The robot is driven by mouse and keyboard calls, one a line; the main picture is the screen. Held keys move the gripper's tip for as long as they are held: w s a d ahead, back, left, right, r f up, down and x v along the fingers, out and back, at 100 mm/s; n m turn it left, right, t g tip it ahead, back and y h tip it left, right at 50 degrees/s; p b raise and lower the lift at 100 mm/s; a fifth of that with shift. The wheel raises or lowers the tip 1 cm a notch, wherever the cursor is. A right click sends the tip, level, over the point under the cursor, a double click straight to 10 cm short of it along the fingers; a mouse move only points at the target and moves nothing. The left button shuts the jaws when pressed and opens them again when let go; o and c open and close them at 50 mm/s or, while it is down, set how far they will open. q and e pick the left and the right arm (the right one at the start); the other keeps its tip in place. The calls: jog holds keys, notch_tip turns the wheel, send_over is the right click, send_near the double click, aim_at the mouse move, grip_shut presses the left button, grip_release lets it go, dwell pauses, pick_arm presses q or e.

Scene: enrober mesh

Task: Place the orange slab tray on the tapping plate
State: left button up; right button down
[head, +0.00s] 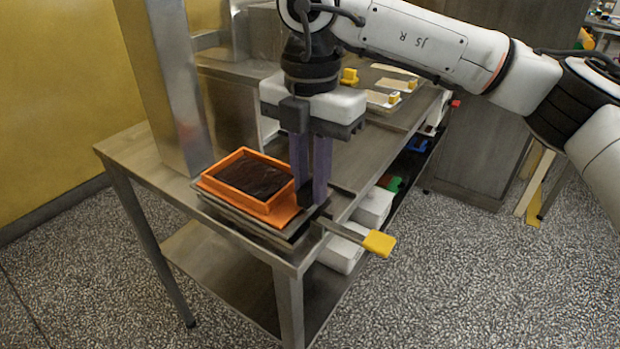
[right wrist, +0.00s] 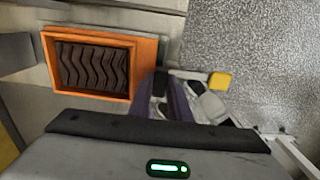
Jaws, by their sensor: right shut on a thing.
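The orange slab tray (head: 238,201) holds a dark slab with wavy ridges. In the head view it sits level at the near left end of the steel table, on or just above a flat grey plate (head: 238,222) that looks like the tapping plate. I cannot tell whether they touch. The tray also shows in the right wrist view (right wrist: 92,36). My right gripper (head: 311,197) points down and is shut on the tray's flat orange right end. Its purple fingers partly hide that end. My left gripper is not in view.
A yellow-ended lever (head: 378,243) sticks out past the table's front edge. A steel post (head: 180,95) stands close behind the tray. Flat trays with yellow blocks (head: 392,90) lie farther back on the table (head: 345,165). White boxes (head: 342,250) sit on the shelf below.

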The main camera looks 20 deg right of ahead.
jog(key=c, duration=1.6)
grip_release()
jog(key=shift+c, duration=0.2)
notch_tip(320, 180, up, 12)
jog(key=p, duration=0.1)
